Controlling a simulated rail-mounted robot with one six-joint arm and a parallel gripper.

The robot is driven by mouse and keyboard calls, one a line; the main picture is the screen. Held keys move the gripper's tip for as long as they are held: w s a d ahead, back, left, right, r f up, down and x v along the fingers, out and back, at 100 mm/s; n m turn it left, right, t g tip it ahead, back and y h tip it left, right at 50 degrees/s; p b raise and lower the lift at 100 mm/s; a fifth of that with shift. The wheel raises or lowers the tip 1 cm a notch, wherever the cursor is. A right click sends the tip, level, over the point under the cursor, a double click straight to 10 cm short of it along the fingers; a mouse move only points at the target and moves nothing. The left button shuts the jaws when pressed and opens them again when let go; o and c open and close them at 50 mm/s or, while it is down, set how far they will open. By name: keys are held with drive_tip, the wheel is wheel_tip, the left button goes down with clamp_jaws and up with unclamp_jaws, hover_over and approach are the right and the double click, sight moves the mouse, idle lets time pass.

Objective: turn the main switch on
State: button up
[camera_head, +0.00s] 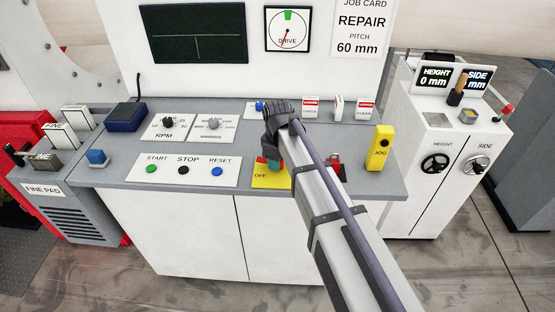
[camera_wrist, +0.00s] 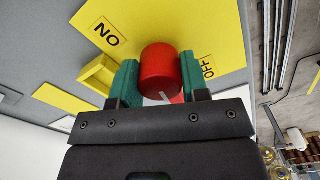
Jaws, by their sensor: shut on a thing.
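The main switch is a red knob (camera_wrist: 160,70) on a yellow plate (camera_wrist: 225,25), which also shows in the head view (camera_head: 262,182). The plate carries an ON label (camera_wrist: 106,31) and an OFF label (camera_wrist: 208,69). My gripper (camera_wrist: 153,84) is shut on the knob, with one green finger against each side. A pale mark shows low on the knob, but I cannot tell for sure which label it points to. In the head view my gripper (camera_head: 272,164) is over the plate, and my arm hides most of the knob.
START, STOP and RESET buttons (camera_head: 183,170) are left of the switch. A yellow JOG box (camera_head: 380,147) stands to the right, with a red control (camera_head: 333,160) between. Dials and small cards line the console's back. A yellow block (camera_wrist: 97,75) is close beside the left finger.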

drive_tip(key=m, duration=1.2)
drive_tip(key=shift+m, duration=1.9)
drive_tip(key=o, duration=0.9)
